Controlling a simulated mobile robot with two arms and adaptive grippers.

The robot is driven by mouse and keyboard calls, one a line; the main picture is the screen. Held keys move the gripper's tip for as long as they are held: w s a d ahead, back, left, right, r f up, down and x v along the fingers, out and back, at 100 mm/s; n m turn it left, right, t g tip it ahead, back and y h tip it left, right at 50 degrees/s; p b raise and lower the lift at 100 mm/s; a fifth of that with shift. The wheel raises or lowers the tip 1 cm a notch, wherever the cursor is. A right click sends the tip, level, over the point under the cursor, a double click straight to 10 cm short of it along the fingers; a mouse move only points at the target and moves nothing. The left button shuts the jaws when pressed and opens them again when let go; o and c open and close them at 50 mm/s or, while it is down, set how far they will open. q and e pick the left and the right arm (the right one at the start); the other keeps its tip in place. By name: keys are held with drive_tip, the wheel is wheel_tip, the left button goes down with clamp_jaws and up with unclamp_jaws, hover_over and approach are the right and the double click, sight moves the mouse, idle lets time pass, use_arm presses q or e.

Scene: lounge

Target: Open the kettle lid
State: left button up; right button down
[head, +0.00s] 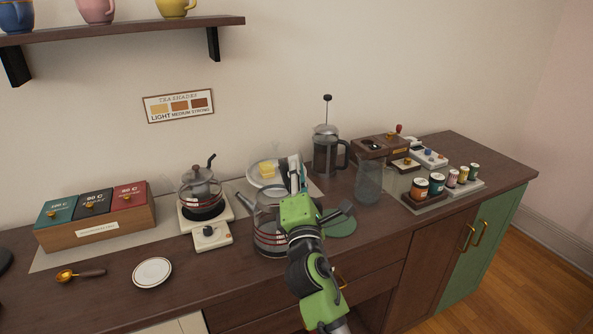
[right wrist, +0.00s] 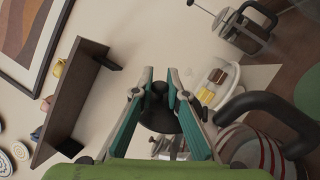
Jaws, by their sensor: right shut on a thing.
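The glass kettle (head: 267,237) with red stripes stands near the counter's front edge, left of my right arm. In the right wrist view its striped body (right wrist: 262,150) and black handle are at the lower right. My right gripper (head: 294,170) is above and right of the kettle's top, pointing toward the wall. In the right wrist view its fingers (right wrist: 160,80) are shut on a dark round piece with a knob, which looks like the kettle lid (right wrist: 160,118). It appears apart from the kettle body. In the head view my gripper hides it. My left gripper is not in view.
A glass pot (head: 200,190) sits on a small burner to the left. A plate with yellow pieces (head: 266,170), a French press (head: 325,152) and a clear glass (head: 368,183) stand behind and right. A green mat (head: 342,226) lies right of my arm.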

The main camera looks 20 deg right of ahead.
drive_tip(key=c, duration=2)
unclamp_jaws()
drive_tip(key=v, duration=1.2)
